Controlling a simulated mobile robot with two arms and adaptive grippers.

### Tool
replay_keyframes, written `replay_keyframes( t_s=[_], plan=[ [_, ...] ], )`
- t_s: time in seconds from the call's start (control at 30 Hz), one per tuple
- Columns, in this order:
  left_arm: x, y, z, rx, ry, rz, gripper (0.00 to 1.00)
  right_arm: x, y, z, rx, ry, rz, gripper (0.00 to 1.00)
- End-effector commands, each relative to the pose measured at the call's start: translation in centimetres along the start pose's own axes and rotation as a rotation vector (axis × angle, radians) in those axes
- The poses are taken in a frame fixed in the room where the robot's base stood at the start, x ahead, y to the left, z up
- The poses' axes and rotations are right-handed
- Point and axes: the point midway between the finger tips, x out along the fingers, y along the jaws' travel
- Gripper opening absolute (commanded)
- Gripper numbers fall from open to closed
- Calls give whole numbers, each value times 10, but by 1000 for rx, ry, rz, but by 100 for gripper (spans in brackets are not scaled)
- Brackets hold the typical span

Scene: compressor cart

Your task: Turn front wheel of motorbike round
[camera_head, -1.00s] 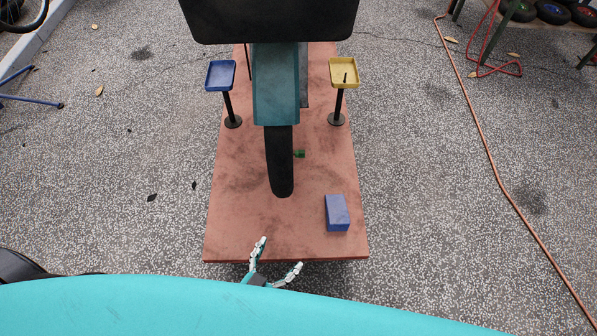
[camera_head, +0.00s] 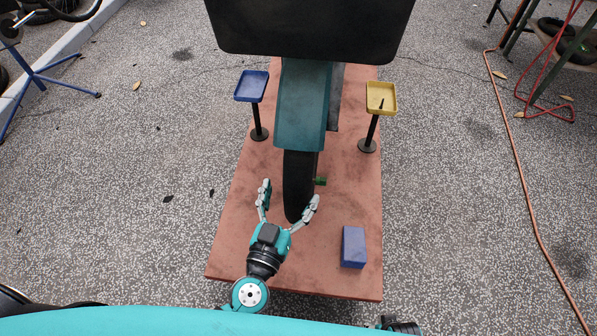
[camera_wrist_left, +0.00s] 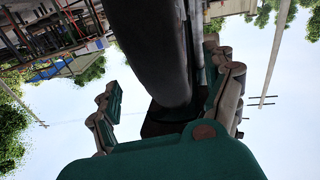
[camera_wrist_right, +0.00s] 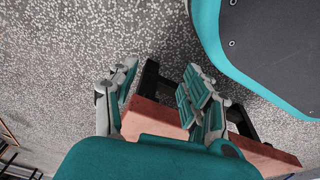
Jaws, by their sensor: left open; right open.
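The motorbike's black front wheel (camera_head: 298,184) stands upright under a teal fender (camera_head: 302,105), on a reddish platform (camera_head: 235,215). My left gripper (camera_head: 289,192) is open, its fingers on either side of the wheel's near end in the head view. In the left wrist view the dark tyre (camera_wrist_left: 150,45) runs between the open fingers, close to the right one. Contact cannot be told. My right gripper (camera_wrist_right: 160,90) is open and empty by the platform's edge (camera_wrist_right: 150,118); in the head view only a small part of that arm shows at the bottom.
A blue block (camera_head: 353,247) lies on the platform right of the wheel. A blue tray (camera_head: 251,86) and a yellow tray (camera_head: 381,98) stand on posts beside the fender. A black panel (camera_head: 310,28) covers the bike's upper part. An orange hose (camera_head: 528,200) lies on the right.

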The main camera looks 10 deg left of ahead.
Motion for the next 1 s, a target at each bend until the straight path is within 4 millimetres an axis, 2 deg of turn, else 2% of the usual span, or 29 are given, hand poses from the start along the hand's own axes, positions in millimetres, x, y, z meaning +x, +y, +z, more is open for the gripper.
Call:
replay_keyframes(
  t_s=[0.1,0.3,0.47,0.73,1.0],
  plan=[
    [26,0,-2,0,3,-1,85,3,0,4,-1,-2,0,49],
    [52,0,0,0,1,-1,85,6,0,9,-1,-9,0,49],
    [61,0,0,0,0,0,85,7,0,8,-2,-1,0,49],
    [62,0,0,0,0,0,85,7,1,4,-2,4,1,49],
    [61,0,0,0,0,0,50,7,0,4,-3,1,0,49]
  ],
)
